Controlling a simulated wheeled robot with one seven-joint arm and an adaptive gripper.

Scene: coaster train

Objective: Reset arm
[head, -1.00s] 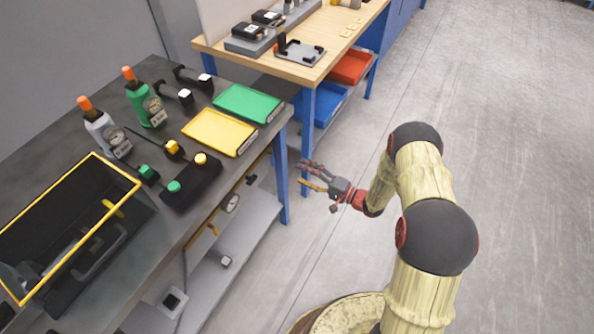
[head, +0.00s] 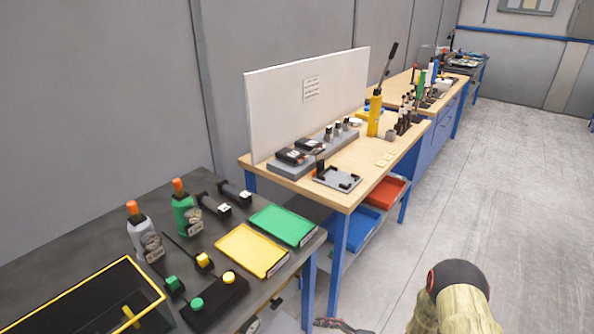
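My gripper (head: 338,325) shows only as a dark sliver at the bottom edge of the head view. It is just right of the dark workbench's blue leg, and most of it is cut off, so its opening cannot be told. A rounded dark joint and a pale link of my arm show at the bottom right, over the grey floor.
The dark workbench (head: 80,240) at left bears a yellow tray (head: 250,250), a green tray (head: 283,225), bottles and a yellow-edged case (head: 150,290). A wooden table (head: 375,150) stands behind, with a red bin (head: 387,192) and blue bin (head: 355,228) below. Floor at right is clear.

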